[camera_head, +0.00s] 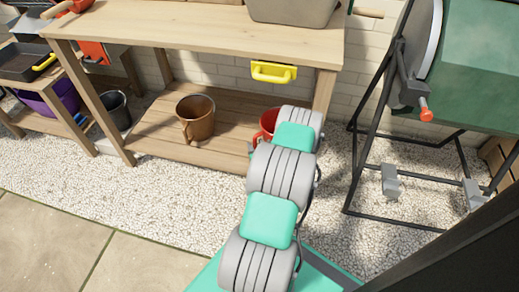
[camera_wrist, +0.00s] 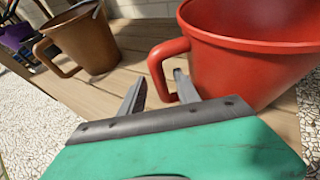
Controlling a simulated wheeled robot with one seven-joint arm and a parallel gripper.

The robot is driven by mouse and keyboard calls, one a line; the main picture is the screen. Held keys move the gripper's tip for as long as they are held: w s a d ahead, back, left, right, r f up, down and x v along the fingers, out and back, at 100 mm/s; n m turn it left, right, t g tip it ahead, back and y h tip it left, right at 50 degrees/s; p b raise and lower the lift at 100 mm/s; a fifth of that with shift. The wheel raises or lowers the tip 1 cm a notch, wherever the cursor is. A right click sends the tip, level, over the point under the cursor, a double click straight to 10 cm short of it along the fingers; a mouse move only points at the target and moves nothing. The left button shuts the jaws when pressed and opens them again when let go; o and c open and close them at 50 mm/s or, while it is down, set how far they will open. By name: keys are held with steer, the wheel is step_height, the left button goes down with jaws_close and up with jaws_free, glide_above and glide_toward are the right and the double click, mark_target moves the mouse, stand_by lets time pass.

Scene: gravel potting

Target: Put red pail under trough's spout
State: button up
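The red pail (camera_wrist: 240,65) stands on the wooden lower shelf, its handle (camera_wrist: 158,68) facing left. In the head view the red pail (camera_head: 267,122) is mostly hidden behind my arm. In the wrist view my gripper (camera_wrist: 160,90) is open. Its two grey fingers lie on either side of the pail's handle, with the right finger at the handle's loop; I cannot tell whether they touch it. In the head view my gripper is hidden by the arm. A grey trough (camera_head: 292,10) sits on the bench top, cut off by the picture's top edge; I cannot make out its spout.
A brown pail (camera_head: 196,118) stands left of the red pail on the shelf (camera_head: 165,130). A dark bucket (camera_head: 115,110) is at left. A green drum on a black frame (camera_head: 349,190) stands right. Gravel in front is clear.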

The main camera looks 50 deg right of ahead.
steer(key=p+v, duration=0.3)
steer(key=v, duration=0.7)
steer(key=w+a+r+n+y, duration=0.6)
steer(key=w+a+r+n, duration=0.3)
steer(key=w+n, duration=0.35)
steer(key=w+a+r+n+g+y, duration=0.1)
steer(key=a+r+n+g+y, duration=0.15)
steer(key=a+n, duration=0.45)
steer(key=w+a+r+n+g+y, duration=0.1)
steer(key=a+r+n, duration=0.3)
steer(key=a+n, duration=0.3)
steer(key=s+a+r+n+g, duration=0.45)
steer(key=a+r+n, duration=0.3)
steer(key=a, duration=0.45)
steer(key=s+a+r+n+h, duration=0.1)
steer(key=s+a+r+n, duration=0.2)
steer(key=s, duration=0.3)
steer(key=s+a+r+n+g+h, duration=0.1)
steer(key=s+a+r+n, duration=0.1)
steer(key=s+n, duration=0.3)
steer(key=shift+s+a+r+n, duration=0.3)
steer(key=shift+s+a+r, duration=0.1)
steer(key=shift+s+a, duration=0.1)
